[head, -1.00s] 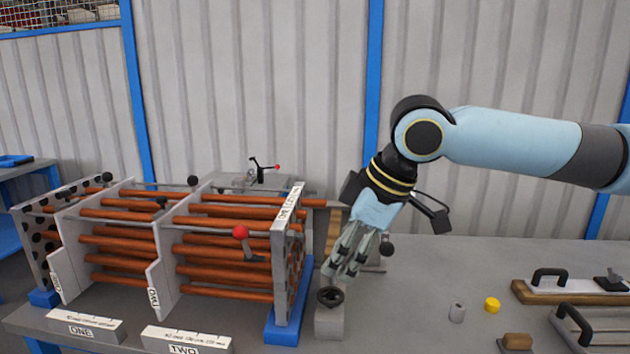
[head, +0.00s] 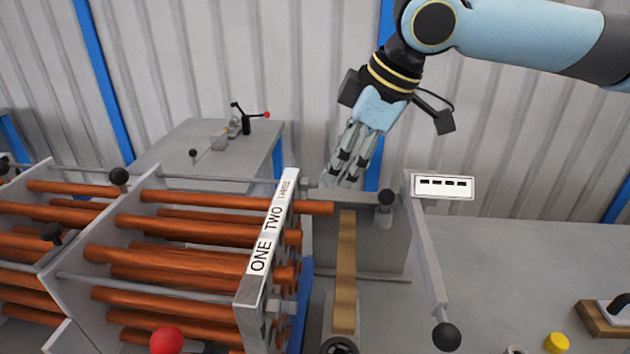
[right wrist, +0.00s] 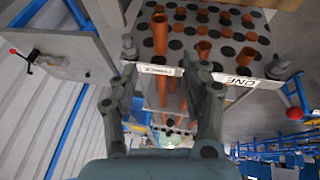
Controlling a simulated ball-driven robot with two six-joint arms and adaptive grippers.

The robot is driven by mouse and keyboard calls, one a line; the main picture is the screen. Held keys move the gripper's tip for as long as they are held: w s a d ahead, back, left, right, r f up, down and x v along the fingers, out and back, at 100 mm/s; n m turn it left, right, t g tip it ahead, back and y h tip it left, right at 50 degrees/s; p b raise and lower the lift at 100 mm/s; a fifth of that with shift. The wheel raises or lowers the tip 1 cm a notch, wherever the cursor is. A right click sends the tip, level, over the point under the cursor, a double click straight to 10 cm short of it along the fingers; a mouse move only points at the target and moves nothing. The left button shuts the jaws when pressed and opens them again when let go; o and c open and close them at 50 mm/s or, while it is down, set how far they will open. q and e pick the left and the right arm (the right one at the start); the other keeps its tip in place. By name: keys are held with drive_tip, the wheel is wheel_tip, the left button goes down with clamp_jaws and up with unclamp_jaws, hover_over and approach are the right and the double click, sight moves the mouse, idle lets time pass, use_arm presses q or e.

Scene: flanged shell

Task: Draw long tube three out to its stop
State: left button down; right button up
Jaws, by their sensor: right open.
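The shell is a rack of long orange tubes between pale plates, and its end plate (head: 268,235) reads ONE, TWO, THREE along the top edge. An orange tube (head: 318,207) sticks out past this plate by the THREE label. My right gripper (head: 341,184) is open and empty, pointing down just behind and above that tube's end. In the right wrist view my right gripper (right wrist: 164,82) has its fingers spread either side of a small label, with orange tubes (right wrist: 159,30) of the perforated plate beyond. Contact cannot be told. My left gripper is not in view.
A grey fixture with a wooden strip (head: 346,275) stands beside the end plate. A lever with a black knob (head: 446,337) and a white card (head: 444,187) are right of it. A red ball knob (head: 166,341) is in front.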

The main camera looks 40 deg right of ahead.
sight(315, 204)
drive_tip(key=b+x, duration=0.2)
drive_tip(key=x, duration=0.7)
drive_tip(key=shift+a, duration=0.1)
drive_tip(key=shift+x, duration=0.85)
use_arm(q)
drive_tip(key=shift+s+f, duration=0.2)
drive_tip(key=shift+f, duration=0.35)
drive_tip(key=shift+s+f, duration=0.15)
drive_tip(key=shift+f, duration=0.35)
use_arm(e)
drive_tip(key=shift+c, duration=0.4)
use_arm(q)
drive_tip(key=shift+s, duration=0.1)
use_arm(e)
clamp_jaws()
